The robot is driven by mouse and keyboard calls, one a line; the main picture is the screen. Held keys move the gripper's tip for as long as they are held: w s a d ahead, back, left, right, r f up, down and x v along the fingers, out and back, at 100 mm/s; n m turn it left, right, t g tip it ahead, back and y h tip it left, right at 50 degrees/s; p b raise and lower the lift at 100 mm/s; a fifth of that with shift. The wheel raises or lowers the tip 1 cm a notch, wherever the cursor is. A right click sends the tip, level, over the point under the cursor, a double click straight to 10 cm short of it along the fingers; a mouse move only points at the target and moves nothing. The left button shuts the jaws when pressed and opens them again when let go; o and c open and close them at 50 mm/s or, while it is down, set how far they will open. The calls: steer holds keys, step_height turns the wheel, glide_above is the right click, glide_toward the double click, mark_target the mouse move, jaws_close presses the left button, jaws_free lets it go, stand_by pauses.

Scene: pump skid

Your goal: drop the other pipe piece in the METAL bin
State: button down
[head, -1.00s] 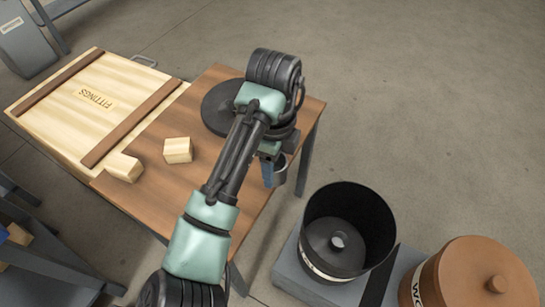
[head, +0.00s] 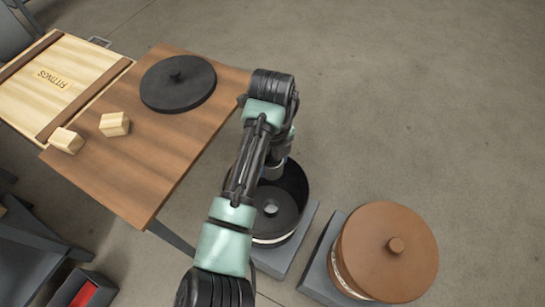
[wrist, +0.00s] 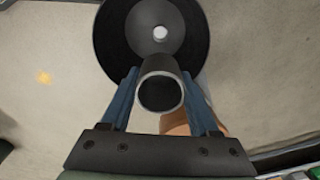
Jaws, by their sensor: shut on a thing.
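My gripper (wrist: 160,78) is shut on a dark grey pipe piece (wrist: 160,93), whose open round end faces the wrist camera between the blue fingers. The black open bin (wrist: 108,40) lies beyond it in the wrist view. In the head view my gripper (head: 270,172) is over the black bin (head: 302,190), whose rim is partly hidden by my arm. A small pale round thing (head: 270,208) shows inside the bin; I cannot tell what it is. The bin's white label is mostly hidden and unreadable here.
A brown bin with a knobbed lid (head: 390,250) stands right of the black bin. The wooden table (head: 130,180) carries a black round lid (head: 178,85) and two wooden blocks (head: 115,124). A FITTINGS crate (head: 60,85) adjoins it. The floor at right is clear.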

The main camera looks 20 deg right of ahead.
mark_target(272, 173)
steer(key=shift+f+b, duration=2.6)
steer(key=shift+f, duration=0.05)
steer(key=shift+r, duration=0.1)
steer(key=shift+c, duration=0.2)
jaws_free()
step_height(272, 173, up, 13)
steer(key=p, duration=0.5)
